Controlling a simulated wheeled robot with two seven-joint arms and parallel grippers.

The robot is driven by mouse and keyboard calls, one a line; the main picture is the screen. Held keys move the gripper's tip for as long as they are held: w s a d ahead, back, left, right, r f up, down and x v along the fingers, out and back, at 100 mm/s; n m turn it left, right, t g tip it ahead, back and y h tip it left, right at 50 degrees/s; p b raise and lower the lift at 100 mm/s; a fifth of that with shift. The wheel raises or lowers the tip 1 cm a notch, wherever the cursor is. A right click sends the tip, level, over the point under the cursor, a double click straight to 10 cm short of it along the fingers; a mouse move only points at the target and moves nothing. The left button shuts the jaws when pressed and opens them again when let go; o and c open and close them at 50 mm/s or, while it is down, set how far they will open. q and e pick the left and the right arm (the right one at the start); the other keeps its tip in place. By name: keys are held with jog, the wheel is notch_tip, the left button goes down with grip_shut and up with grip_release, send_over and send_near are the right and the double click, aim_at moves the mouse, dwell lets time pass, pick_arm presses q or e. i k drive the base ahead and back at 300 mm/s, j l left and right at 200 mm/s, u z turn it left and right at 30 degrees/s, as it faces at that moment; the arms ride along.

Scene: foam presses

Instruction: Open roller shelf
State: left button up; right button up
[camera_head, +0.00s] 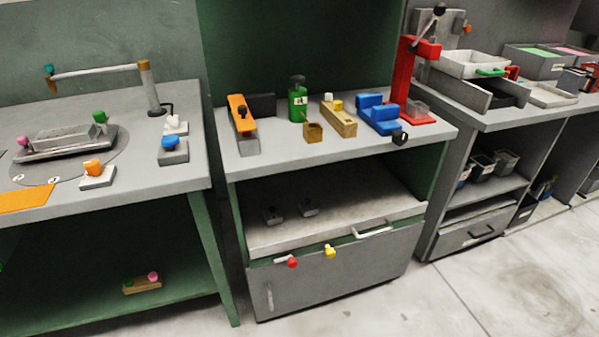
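The middle workbench has a pale pull-out shelf (340,213) under its top, which I take to be the roller shelf. A white bar handle (374,229) is on its front edge at the right. Neither of my grippers nor my arms show in this view.
The grey front panel (335,271) carries a red knob (291,261) and a yellow knob (330,251). The benchtop holds a green bottle (298,103), a blue vise (377,113) and a red press (413,85). The floor (480,285) in front at the right is clear.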

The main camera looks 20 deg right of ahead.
aim_at(358, 193)
jog(key=i+l, duration=0.15)
jog(key=l, duration=0.25)
jog(key=i+l, duration=0.15)
jog(key=l, duration=0.25)
jog(key=i+l, duration=0.15)
jog(key=l, duration=0.25)
jog(key=i+l, duration=0.15)
jog(key=l, duration=0.25)
